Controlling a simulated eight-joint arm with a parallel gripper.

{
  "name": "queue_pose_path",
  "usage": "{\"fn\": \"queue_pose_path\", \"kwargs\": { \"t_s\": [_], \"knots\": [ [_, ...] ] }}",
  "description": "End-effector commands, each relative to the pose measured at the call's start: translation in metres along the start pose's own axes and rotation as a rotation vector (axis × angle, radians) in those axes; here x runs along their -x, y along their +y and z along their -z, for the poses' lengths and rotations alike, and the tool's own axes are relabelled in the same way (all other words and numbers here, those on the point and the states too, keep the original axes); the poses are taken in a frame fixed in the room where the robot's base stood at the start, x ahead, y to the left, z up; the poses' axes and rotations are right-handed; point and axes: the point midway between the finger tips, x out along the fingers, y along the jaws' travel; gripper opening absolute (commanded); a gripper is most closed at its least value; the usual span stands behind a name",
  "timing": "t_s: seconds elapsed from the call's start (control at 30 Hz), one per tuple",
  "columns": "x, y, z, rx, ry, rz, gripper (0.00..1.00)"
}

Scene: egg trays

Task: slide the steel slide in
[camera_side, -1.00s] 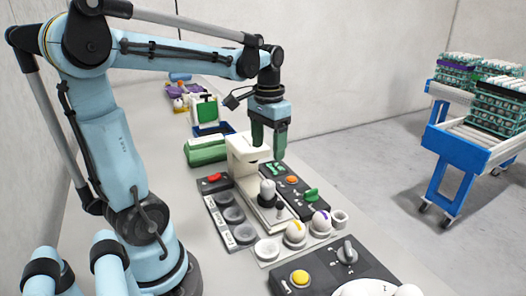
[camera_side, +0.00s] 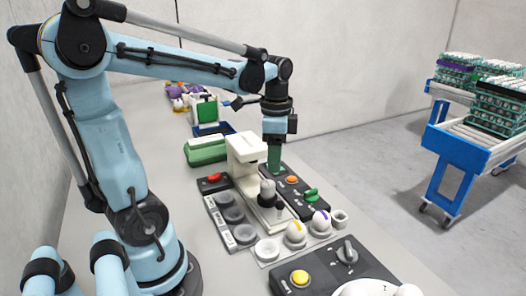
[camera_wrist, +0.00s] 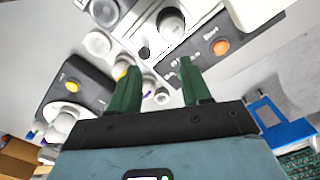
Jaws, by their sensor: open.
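A white press-like stand (camera_side: 243,152) has a low base running toward the camera. The steel slide (camera_side: 268,200) appears to be the grey piece out on that base, with a grey cylinder and a small dark knob (camera_side: 281,213) on it. In the wrist view the dark round part (camera_wrist: 171,26) and a small knob (camera_wrist: 145,53) show beyond the fingertips. In the wrist view my gripper's green fingers (camera_wrist: 160,66) are apart and empty.
Two marked eggs (camera_side: 296,232) sit in front. A yellow-button panel (camera_side: 300,277) is nearer. A green carton (camera_side: 206,150) lies behind.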

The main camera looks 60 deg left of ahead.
Motion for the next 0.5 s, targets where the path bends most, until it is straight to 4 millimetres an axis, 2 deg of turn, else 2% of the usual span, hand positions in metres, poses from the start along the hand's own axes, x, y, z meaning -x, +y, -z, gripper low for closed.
{"fn": "queue_pose_path", "kwargs": {
  "t_s": [0.1,0.3,0.5],
  "knots": [
    [-0.008,0.011,0.007,-0.317,0.000,0.000,0.48],
    [-0.017,0.025,0.014,-0.764,0.000,0.000,0.48],
    [-0.022,0.032,0.017,-0.981,0.000,0.000,0.48]
  ]
}}
